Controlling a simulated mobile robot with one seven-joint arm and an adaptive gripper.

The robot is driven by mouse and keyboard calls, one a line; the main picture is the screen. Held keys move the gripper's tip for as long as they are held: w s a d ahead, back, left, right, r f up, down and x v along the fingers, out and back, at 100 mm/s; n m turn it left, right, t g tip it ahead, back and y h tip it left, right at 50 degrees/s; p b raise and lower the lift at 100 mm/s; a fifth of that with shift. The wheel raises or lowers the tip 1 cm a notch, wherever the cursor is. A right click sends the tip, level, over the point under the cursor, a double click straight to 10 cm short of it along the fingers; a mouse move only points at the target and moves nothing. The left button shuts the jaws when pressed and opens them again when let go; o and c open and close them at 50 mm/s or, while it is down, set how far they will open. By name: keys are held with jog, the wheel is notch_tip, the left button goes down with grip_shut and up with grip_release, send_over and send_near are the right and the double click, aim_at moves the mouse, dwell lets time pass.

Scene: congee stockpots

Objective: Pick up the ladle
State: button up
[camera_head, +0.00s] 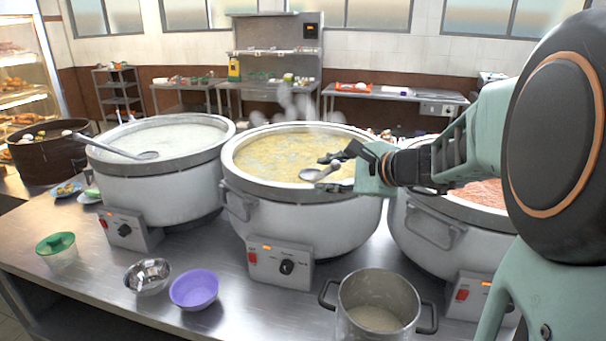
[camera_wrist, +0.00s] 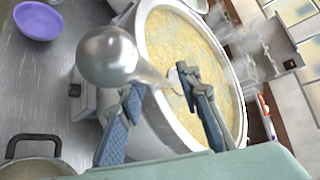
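A metal ladle (camera_head: 313,174) shows at the front rim of the middle stockpot (camera_head: 249,209), which holds yellowish congee. In the wrist view the ladle's round bowl (camera_wrist: 108,56) is large and near, to the upper left of the fingertips. Its handle runs right, toward the gap between the fingers. My gripper (camera_head: 335,172) is over the right part of this pot's rim. In the wrist view my gripper (camera_wrist: 160,88) has its fingers spread wide apart, with no visible grip on the handle. The far part of the handle is hidden; I cannot tell whether a finger touches it.
The left stockpot (camera_head: 155,188) holds white congee and another ladle (camera_head: 125,152). A right stockpot (camera_head: 425,235) stands partly behind my arm. A small two-handled pot (camera_head: 378,308), a purple bowl (camera_head: 194,289), a metal bowl (camera_head: 148,276) and a green-lidded container (camera_head: 57,250) stand in front.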

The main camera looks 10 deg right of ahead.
jog(key=shift+x, duration=0.75)
jog(key=shift+s, duration=0.2)
jog(key=shift+c, duration=0.8)
grip_shut()
